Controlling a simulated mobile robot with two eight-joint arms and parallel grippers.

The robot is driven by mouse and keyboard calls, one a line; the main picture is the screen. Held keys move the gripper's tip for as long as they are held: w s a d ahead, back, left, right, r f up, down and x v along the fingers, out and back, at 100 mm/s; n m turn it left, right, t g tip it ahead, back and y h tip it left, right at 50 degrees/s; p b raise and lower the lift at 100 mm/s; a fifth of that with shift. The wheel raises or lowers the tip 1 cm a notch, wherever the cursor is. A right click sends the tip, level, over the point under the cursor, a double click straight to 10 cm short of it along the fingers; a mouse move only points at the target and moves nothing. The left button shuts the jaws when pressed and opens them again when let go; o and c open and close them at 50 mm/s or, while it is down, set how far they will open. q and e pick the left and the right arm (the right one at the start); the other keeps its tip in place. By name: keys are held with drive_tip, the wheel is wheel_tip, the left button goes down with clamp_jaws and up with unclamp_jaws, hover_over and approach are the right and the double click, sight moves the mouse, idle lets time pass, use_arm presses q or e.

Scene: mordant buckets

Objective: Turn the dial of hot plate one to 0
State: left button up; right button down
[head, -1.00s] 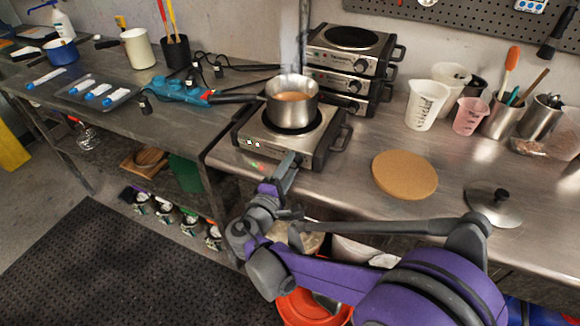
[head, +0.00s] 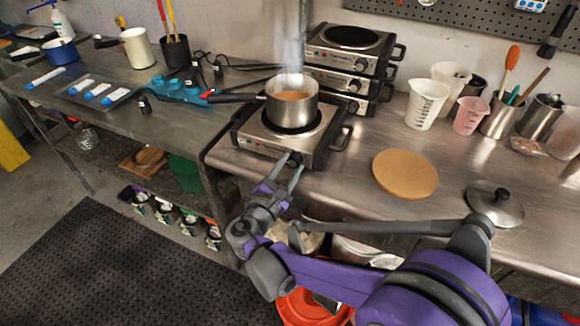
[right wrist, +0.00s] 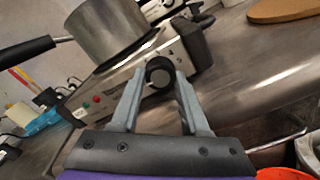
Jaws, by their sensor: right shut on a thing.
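A silver hot plate (head: 318,150) stands at the front left of the right-hand steel bench, with a steel pot (head: 291,107) of orange-brown liquid on it; steam rises above the pot. My left gripper is out of view.
More hot plates (head: 345,62) are stacked behind. A cork mat (head: 405,174) and a metal lid (head: 495,205) lie to the right. The pot's black handle (head: 235,98) points left. An orange bucket (head: 310,308) is below the bench.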

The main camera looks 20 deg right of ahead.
idle(0.4)
drive_tip(key=shift+c, duration=2)
unclamp_jaws()
drive_tip(key=v, duration=1.1)
drive_tip(key=shift+d, duration=0.1)
